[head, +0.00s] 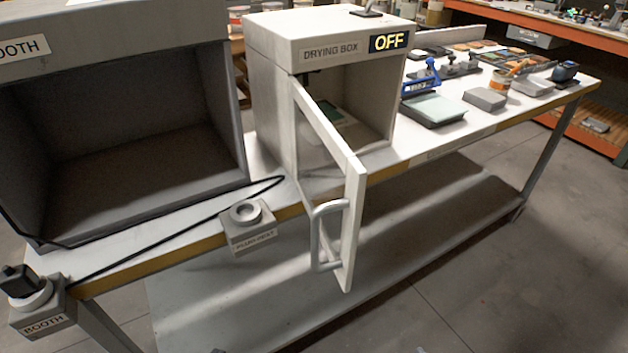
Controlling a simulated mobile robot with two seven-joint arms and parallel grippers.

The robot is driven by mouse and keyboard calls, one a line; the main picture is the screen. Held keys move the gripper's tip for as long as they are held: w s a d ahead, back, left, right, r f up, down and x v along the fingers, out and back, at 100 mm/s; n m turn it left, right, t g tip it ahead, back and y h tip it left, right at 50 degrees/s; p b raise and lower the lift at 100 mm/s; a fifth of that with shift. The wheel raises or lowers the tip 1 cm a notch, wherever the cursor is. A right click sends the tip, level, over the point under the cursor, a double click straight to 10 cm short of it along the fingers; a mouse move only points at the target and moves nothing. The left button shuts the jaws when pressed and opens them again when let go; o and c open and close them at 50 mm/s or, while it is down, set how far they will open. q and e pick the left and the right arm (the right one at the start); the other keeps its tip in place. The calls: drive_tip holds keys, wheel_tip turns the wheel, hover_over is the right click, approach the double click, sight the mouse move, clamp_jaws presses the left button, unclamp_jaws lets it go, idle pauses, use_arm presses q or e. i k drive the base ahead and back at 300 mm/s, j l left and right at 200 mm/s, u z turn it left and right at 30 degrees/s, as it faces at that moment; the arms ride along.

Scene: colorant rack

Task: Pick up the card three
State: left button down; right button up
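The drying box (275,95) stands on the bench with its door (355,190) swung open toward me. Inside it, a pale flat piece with a greenish patch (333,113) lies on the floor, partly hidden by the door and its frame. It may be a card; I cannot read any number on it. Several small flat cards or tiles (468,46) lie at the far back of the bench, also too small to read. I cannot tell which one is card three. Neither of my grippers shows in this view.
A dark open booth (140,130) stands at the left. A box labelled flash-heat (250,235) and a booth switch box (42,308) sit at the front edge. The door handle (320,235) juts out past the edge. A blue-handled tool (420,80) and a tray (435,110) stand right of the drying box.

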sight(339, 119)
drive_tip(key=l+u, duration=0.1)
drive_tip(key=u, duration=0.7)
drive_tip(key=l+u, duration=0.45)
drive_tip(key=k+l+u, duration=0.1)
drive_tip(key=l+u, duration=0.2)
drive_tip(key=u, duration=0.15)
drive_tip(key=k+l+u, duration=0.15)
drive_tip(key=l, duration=0.25)
drive_tip(key=k+l+u, duration=0.2)
drive_tip(key=l, duration=0.45)
drive_tip(key=i+l, duration=0.1)
drive_tip(key=l, duration=0.1)
